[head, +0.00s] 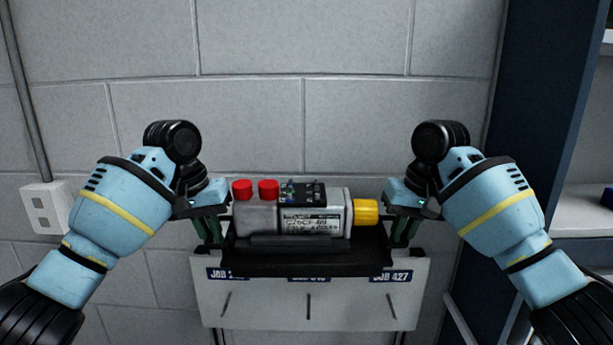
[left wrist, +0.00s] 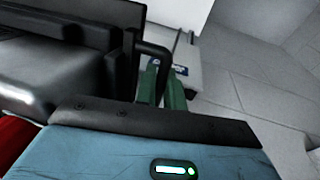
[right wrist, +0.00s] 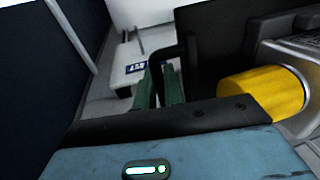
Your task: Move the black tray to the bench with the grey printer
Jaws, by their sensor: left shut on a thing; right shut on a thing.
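The black tray (head: 300,264) is held up between my two grippers in the head view, roughly level. It carries a grey servo unit (head: 268,217) with two red caps and a yellow cap (head: 366,212). My left gripper (head: 209,232) is shut on the tray's left handle, which shows in the left wrist view (left wrist: 152,50). My right gripper (head: 404,232) is shut on the tray's right handle, seen in the right wrist view (right wrist: 168,52). No grey printer or its bench is in view.
A white board (head: 260,312) with blue job labels and hooks, one reading JOB 427, is below and behind the tray. A dark blue shelf unit (head: 540,130) stands at the right. A grey block wall (head: 300,50) is behind, with a white socket box (head: 45,208) at left.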

